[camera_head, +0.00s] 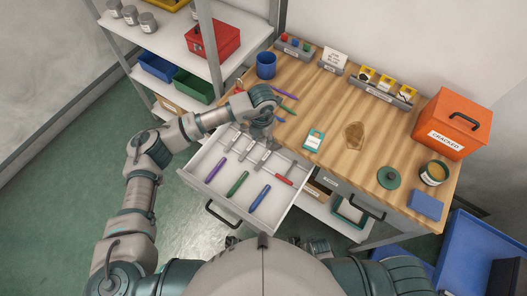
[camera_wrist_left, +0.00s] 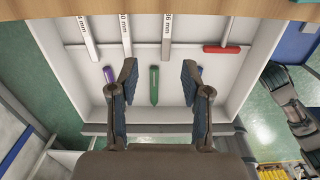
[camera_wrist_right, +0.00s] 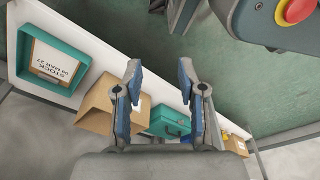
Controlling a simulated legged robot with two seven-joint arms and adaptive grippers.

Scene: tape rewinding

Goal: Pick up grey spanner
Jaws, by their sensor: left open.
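Pale grey bars with "mm" labels, which look like the spanners, lie side by side in the back part of the open white drawer (camera_head: 192,178). The left wrist view shows the left bar (camera_wrist_left: 86,36), the middle bar (camera_wrist_left: 125,34) and the right bar (camera_wrist_left: 167,36); their far ends are cut off by the worktop edge. My left gripper (camera_wrist_left: 159,74) is open and empty above the drawer, its fingers on either side of a green pen (camera_wrist_left: 154,86) in view. In the head view it hides part of the drawer's back. My right gripper (camera_wrist_right: 159,70) is open and empty, away from the drawer.
A red-handled tool (camera_wrist_left: 222,49) lies right of the bars, and purple, green and blue pens lie in the drawer's front. The wooden worktop (camera_head: 320,105) holds a blue mug (camera_head: 266,65) and an orange box (camera_head: 452,122). Shelves with a red box (camera_head: 214,38) stand left.

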